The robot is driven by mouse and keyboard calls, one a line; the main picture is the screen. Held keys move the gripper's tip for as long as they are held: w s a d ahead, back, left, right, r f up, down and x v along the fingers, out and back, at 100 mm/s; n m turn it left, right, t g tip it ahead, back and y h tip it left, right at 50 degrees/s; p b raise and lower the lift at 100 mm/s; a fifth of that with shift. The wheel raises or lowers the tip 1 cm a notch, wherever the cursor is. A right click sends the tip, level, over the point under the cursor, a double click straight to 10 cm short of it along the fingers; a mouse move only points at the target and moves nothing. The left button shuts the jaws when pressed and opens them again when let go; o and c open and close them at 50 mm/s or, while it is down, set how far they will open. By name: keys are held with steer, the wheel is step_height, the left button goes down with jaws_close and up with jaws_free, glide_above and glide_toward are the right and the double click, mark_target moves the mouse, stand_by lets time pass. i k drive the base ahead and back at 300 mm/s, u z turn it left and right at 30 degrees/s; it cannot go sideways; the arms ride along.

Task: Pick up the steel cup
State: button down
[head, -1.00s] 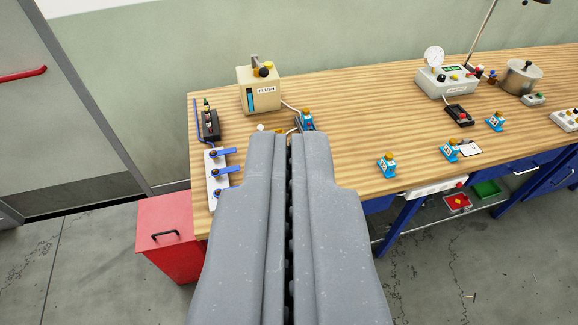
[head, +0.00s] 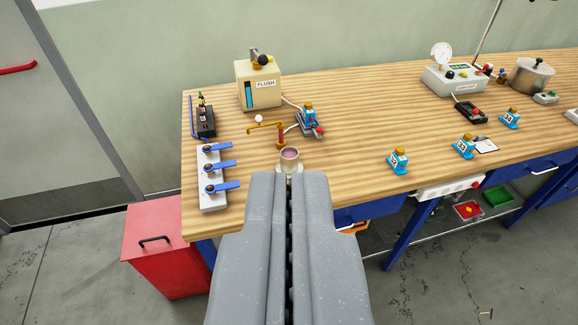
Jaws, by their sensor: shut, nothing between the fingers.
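The steel cup (head: 290,166) is a small pale metal cup with a pinkish inside. It stands near the front edge of the wooden bench, just beyond my gripper tips in the picture. My gripper (head: 289,176) is shut and empty, pointing forward at the cup. The fingertips overlap the cup's lower edge in view, and I cannot tell whether they touch it. A brass spout (head: 266,124) with a small gauge and red base stands just behind the cup.
The bench (head: 360,120) bears a FLUSH box (head: 259,85), a blue-handled valve block (head: 212,180), several blue numbered blocks such as one (head: 398,161), a gauge console (head: 455,78) and a lidded pot (head: 531,75). A red bin (head: 165,245) stands at left. Bench between cup and numbered blocks is clear.

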mark_target(289, 155)
steer(key=u, duration=0.3)
steer(key=i, duration=0.95)
steer(key=z, duration=0.4)
